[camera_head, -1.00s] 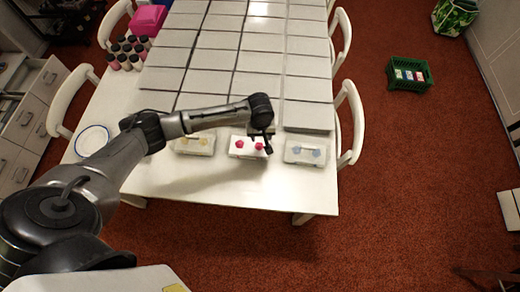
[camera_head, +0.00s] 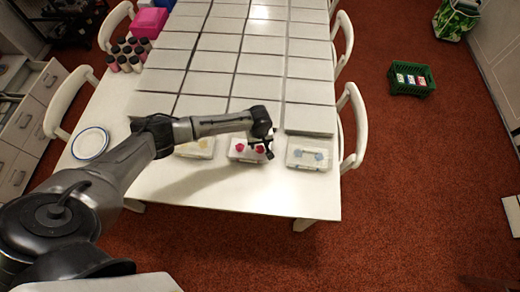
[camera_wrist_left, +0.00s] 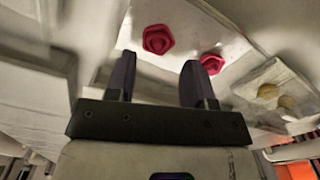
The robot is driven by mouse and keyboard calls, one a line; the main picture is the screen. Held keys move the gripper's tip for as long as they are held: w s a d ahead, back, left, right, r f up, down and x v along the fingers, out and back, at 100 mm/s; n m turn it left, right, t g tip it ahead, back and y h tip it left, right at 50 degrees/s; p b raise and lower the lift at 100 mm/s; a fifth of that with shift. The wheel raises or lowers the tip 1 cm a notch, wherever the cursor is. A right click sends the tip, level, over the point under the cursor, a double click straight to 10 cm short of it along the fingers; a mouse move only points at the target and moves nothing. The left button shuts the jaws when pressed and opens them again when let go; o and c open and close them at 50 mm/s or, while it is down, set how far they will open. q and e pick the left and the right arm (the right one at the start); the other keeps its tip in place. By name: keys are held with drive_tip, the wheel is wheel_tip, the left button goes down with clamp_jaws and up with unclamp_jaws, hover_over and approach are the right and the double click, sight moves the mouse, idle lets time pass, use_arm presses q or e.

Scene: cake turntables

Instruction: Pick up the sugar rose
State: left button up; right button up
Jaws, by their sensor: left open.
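Two red sugar roses (camera_head: 239,148) sit on a white tray (camera_head: 247,158) near the front edge of the table. My left gripper (camera_head: 263,150) is above the right end of this tray, close to the right-hand rose, and partly covers it in the head view. In the left wrist view, the gripper (camera_wrist_left: 158,64) is open with nothing between its fingers. There one rose (camera_wrist_left: 158,39) shows beyond the gap, and the other rose (camera_wrist_left: 210,62) is just behind the right finger. I cannot tell the height gap. My right gripper is not in view.
A tray with yellow pieces (camera_head: 196,147) stands to the left and a tray with blue pieces (camera_head: 308,154) to the right. Flat grey boxes (camera_head: 262,88) fill the table behind. A plate (camera_head: 90,144) lies at the left edge. The table's front strip is clear.

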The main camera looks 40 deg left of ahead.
sight(260, 148)
use_arm(q)
drive_tip(key=shift+d+f+b, duration=0.1)
drive_tip(key=shift+f+b, duration=0.3)
drive_tip(key=shift+f, duration=1.8)
drive_tip(key=c, duration=0.7)
